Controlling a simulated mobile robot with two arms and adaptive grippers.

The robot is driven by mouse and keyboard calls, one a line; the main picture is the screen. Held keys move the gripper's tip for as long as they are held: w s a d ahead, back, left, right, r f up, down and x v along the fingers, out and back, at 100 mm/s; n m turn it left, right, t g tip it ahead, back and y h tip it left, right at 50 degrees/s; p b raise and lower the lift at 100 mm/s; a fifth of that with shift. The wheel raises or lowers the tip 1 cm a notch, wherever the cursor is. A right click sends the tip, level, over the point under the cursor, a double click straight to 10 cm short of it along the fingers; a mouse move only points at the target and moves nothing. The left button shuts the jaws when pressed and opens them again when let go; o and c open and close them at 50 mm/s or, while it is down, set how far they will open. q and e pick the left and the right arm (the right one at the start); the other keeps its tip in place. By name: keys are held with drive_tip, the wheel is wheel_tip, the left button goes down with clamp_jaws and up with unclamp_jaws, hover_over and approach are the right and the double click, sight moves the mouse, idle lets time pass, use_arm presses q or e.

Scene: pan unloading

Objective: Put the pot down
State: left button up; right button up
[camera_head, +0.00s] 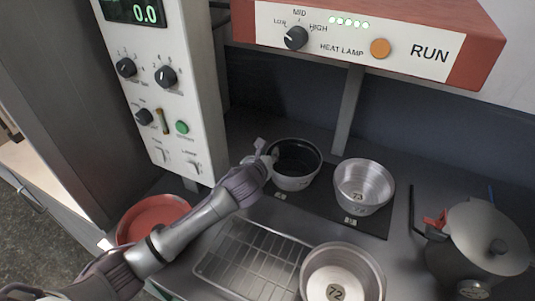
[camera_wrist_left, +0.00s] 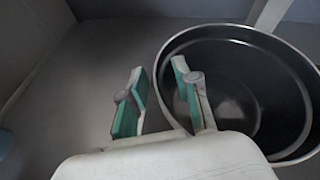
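A pot with a dark interior (camera_head: 298,160) sits upright at the back of the dark mat under the heat lamp. Its outer wall is light metal. My left gripper (camera_head: 265,154) is at the left side of its rim. In the left wrist view the pot (camera_wrist_left: 255,85) fills the right side. There the two green-padded fingers of my left gripper (camera_wrist_left: 160,100) stand apart, one outside the pot and one over its rim side. The rim runs between them, with a visible gap. I cannot tell whether either finger touches it. My right gripper is not in view.
A metal pot marked 73 (camera_head: 363,184) stands right of the dark pot. A pot marked 72 (camera_head: 372,282) is in front, beside a wire rack (camera_head: 238,262). A red round dish (camera_head: 140,216) is at left. A lidded grey vessel (camera_head: 478,240) stands at right. The heat lamp housing (camera_head: 400,35) hangs above.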

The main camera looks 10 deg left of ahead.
use_arm(q)
drive_tip(key=shift+r, duration=0.1)
drive_tip(key=v, duration=1.2)
drive_tip(key=shift+b, duration=0.35)
